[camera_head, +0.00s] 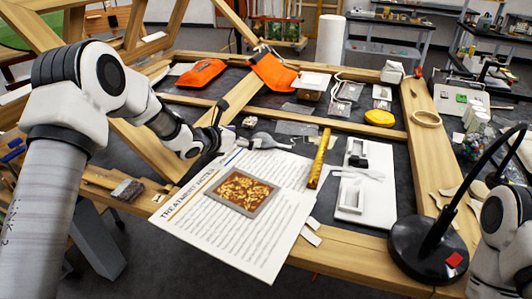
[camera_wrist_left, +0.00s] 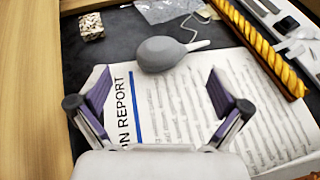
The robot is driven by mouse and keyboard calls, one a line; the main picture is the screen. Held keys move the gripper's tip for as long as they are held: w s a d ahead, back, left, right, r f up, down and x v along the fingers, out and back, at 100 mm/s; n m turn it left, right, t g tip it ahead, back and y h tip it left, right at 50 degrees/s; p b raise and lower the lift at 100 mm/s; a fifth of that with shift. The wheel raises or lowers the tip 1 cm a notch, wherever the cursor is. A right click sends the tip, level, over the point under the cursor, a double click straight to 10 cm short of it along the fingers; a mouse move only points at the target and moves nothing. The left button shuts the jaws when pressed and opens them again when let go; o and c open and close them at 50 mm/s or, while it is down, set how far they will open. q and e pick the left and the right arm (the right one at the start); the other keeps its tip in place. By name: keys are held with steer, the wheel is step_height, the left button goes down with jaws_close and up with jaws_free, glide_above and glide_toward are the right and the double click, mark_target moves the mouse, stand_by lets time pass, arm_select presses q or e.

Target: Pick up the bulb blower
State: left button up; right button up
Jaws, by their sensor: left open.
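The bulb blower (camera_head: 264,141) is a grey rubber bulb with a thin pale nozzle pointing right. It lies by the top edge of a printed report sheet on the dark table surface. The left wrist view shows the bulb (camera_wrist_left: 160,54) just beyond the fingertips, with its nozzle to the right. My left gripper (camera_head: 224,138) is beside the bulb's left end in the head view. In the left wrist view the left gripper (camera_wrist_left: 160,84) has its two fingers spread wide, with nothing between them but paper below. My right gripper is not seen.
A treatment notes sheet (camera_head: 270,245) with a gilt fragment (camera_head: 241,191) lies in front. A yellow twisted strip (camera_head: 320,158) and a white tray (camera_head: 351,196) are to the right. A black lamp base (camera_head: 418,252) stands front right. Wooden beams (camera_head: 240,92) frame the table.

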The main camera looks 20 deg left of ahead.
mark_target(259, 137)
arm_select(q)
steer(key=p+x, duration=0.1)
steer(key=x, duration=0.3)
steer(key=f+p+x, duration=0.1)
steer(key=x, duration=0.3)
steer(key=shift+a, duration=0.15)
steer(key=shift+s, duration=0.1)
steer(key=shift+c, duration=1.3)
steer(key=c, duration=1.1)
